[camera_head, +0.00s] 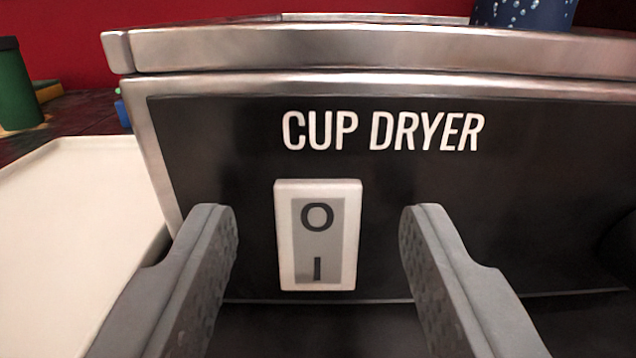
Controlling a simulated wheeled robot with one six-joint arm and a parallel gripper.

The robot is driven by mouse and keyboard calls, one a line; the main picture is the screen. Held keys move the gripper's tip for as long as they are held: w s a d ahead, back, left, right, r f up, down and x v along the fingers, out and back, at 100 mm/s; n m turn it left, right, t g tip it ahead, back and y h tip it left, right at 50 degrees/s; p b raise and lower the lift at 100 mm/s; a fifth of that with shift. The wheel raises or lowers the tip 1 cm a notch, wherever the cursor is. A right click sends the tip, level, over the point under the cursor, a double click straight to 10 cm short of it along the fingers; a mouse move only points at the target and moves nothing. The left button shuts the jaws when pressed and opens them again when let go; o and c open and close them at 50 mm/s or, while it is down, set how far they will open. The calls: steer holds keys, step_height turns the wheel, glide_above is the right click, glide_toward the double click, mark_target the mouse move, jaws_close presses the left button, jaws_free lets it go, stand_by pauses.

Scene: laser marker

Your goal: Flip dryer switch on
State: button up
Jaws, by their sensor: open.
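The cup dryer (420,190) fills most of the view, with a black front panel in a metal frame and the white words "CUP DRYER". Its switch (318,240) is a grey rocker in a white frame, marked "O" at the top and "I" at the bottom. The lower half around the "I" looks darker; I cannot tell for sure which side is pressed in. My gripper (319,232) is open and empty. Its two grey fingers stand apart, one to each side of the switch in the picture, and no contact with it shows.
A dark blue speckled cup (525,14) stands on top of the dryer at the upper right. A white tray (80,220) lies to the left of the dryer. A green cup (14,88) stands at the far left. A dark round part shows at the right edge.

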steer(key=shift+w, duration=0.4)
steer(key=c, duration=1)
steer(key=shift+s+f+t, duration=0.1)
steer(key=shift+f+t, duration=0.15)
steer(key=shift+t, duration=0.65)
steer(key=shift+s+f+t, duration=0.1)
steer(key=shift+f+t, duration=0.1)
steer(key=shift+t, duration=0.7)
steer(key=o, duration=1)
